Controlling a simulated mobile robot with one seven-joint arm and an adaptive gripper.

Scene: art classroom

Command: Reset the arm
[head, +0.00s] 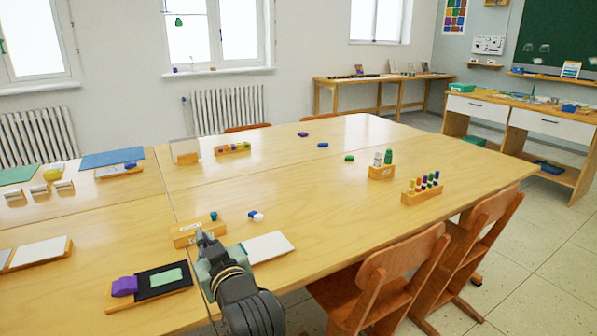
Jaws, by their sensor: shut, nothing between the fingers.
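My arm comes up from the bottom edge of the head view, left of the middle. My gripper (203,240) is at its far end, over the near part of the wooden table (330,215). It is shut and nothing shows in it. Its tips are close to a wooden holder block (184,233), and I cannot tell whether they touch it. A white card (268,247) lies just to the right of the gripper. My arm hides part of the table behind it.
A blue and white piece (256,216) and a dark green peg (214,216) are near the gripper. A tray with a purple block (125,286) lies to its left. Wooden blocks with pegs (422,190) stand at right. Chairs (385,270) line the near right edge. The table's middle is mostly clear.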

